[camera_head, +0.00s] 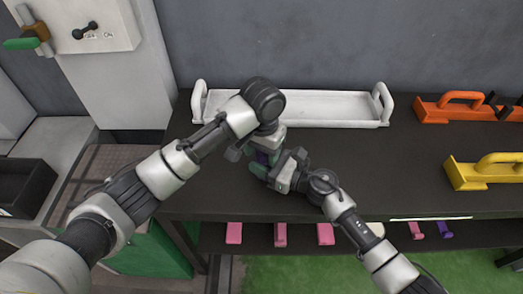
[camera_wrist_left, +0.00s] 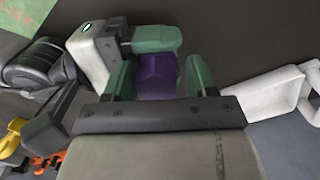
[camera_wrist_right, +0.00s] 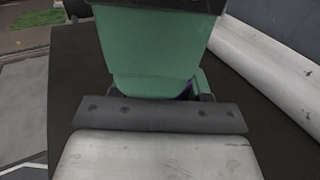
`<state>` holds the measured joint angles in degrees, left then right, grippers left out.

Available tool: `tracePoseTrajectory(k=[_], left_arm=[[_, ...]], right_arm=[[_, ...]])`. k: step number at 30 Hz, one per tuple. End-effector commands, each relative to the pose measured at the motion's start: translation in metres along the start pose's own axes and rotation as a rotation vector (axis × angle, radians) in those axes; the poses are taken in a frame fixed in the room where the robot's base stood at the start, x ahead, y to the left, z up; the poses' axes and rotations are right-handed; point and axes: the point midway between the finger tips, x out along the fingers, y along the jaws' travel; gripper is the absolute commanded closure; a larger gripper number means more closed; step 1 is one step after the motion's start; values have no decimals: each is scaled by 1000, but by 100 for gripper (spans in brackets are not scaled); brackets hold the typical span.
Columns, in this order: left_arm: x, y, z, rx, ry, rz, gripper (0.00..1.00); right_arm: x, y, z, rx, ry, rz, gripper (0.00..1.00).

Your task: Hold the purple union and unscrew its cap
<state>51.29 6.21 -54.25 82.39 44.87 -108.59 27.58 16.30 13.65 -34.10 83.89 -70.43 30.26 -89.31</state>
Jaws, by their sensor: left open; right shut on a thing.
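The purple union (camera_head: 262,157) is held above the dark table and mostly hidden by both grippers in the head view. In the left wrist view the purple body (camera_wrist_left: 156,78) sits between the green fingers of my left gripper (camera_wrist_left: 158,80), which is open around it with gaps at the sides. My right gripper (camera_head: 264,169) is shut on the union; its green finger (camera_wrist_left: 155,38) lies against it in the left wrist view. In the right wrist view green fingers hide nearly all of it, leaving a purple sliver (camera_wrist_right: 187,90). I cannot tell cap from body.
A white tray (camera_head: 310,122) with handles lies behind the grippers. Orange (camera_head: 445,115) and yellow (camera_head: 480,185) handled carriers stand at the right. Pink pieces (camera_head: 280,234) sit on a lower shelf in front. The table between grippers and yellow carrier is clear.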

Motion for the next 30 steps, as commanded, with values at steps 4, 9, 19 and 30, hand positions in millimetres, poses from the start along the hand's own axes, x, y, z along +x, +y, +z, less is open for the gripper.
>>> tracePoseTrajectory(k=[4,9,19,30], left_arm=[[-1,9,0,15,3,16,28],[-1,9,0,15,4,17,23],[-15,9,0,16,8,16,23],[-41,5,0,9,3,9,23]], right_arm=[[2,2,0,-1,0,1,96],[3,2,0,-1,-1,2,96],[3,2,0,-1,0,2,96],[1,1,-1,0,1,1,96]])
